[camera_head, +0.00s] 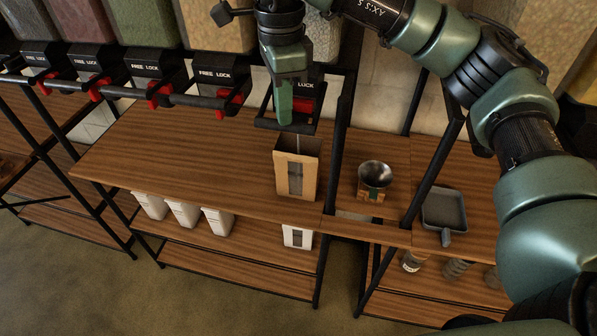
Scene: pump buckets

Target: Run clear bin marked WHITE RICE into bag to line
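A brown paper bag (312,178) with a dark front window stands open-topped on the wooden shelf, below the rightmost dispenser. A thin pale streak shows above its opening; I cannot tell its level inside. The clear bin (323,38) above is pale and mostly hidden behind my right wrist; no WHITE RICE label is readable. My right gripper (285,112) points down in front of this dispenser, beside its red lever (304,106) and above the bag. The fingers overlap in this view, so their gap is hidden. My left gripper is not in view.
Other bins with FREE LOCK dispensers (214,72) and red levers stand in a row to the left. A metal funnel (375,175) and a grey scoop (444,210) sit right of a black post. White containers (183,214) stand below. The shelf left of the bag is clear.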

